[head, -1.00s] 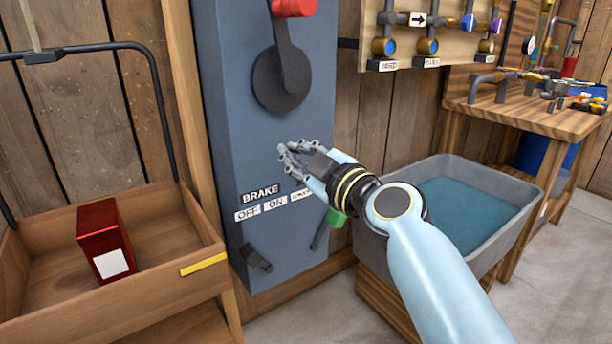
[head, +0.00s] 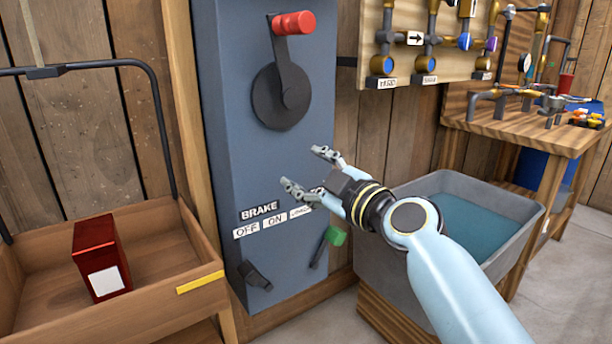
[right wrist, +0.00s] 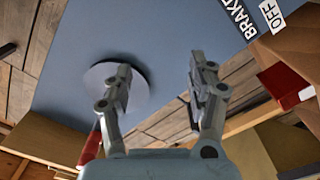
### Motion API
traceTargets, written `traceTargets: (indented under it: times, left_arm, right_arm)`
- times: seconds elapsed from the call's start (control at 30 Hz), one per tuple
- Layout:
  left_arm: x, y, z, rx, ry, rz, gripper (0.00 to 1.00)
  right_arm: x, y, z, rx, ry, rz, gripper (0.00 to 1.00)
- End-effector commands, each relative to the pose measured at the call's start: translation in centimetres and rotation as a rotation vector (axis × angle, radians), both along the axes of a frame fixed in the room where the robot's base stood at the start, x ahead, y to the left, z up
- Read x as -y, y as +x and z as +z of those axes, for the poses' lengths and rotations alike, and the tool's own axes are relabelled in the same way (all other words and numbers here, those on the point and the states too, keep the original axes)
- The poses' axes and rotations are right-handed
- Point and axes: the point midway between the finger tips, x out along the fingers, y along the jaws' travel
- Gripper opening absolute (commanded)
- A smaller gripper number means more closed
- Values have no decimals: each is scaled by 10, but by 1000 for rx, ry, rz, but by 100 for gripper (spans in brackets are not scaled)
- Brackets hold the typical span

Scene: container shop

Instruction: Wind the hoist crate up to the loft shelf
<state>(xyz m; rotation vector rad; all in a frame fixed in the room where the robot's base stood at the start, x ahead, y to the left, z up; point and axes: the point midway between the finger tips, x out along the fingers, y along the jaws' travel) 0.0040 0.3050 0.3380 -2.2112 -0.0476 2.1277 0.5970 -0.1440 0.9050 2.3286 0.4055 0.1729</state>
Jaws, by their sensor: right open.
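The hoist crate (head: 150,318) is a wooden tray at lower left with a black bail and a red box (head: 100,258) inside. On the blue-grey winch housing (head: 235,140) is a dark crank (head: 283,95), its arm upright and its red handle (head: 293,23) on top. The handle also shows in the right wrist view (right wrist: 90,148). A brake lever with a green knob (head: 335,236) sits below labels OFF, ON and a third I cannot read. My right gripper (head: 303,168) is open and empty in front of the housing, below the crank and above the labels. My left gripper is out of view.
A grey tub of water (head: 450,235) stands right of the housing, behind my right forearm. A pipe board (head: 452,20) hangs above, and a wooden bench (head: 530,125) with fittings is at right. A dark bracket (head: 255,275) sticks out low on the housing.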

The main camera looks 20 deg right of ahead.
Motion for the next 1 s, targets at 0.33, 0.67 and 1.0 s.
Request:
traceTargets:
  times: [0.33, 0.67, 1.0]
  left_arm:
    - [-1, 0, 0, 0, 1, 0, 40]
    - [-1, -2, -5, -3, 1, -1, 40]
    - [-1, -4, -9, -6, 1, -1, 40]
  right_arm:
    - [1, -2, -1, 0, -1, -1, 58]
    - [14, -39, -2, -1, -3, -1, 58]
    - [27, -74, -1, 0, -1, 1, 58]
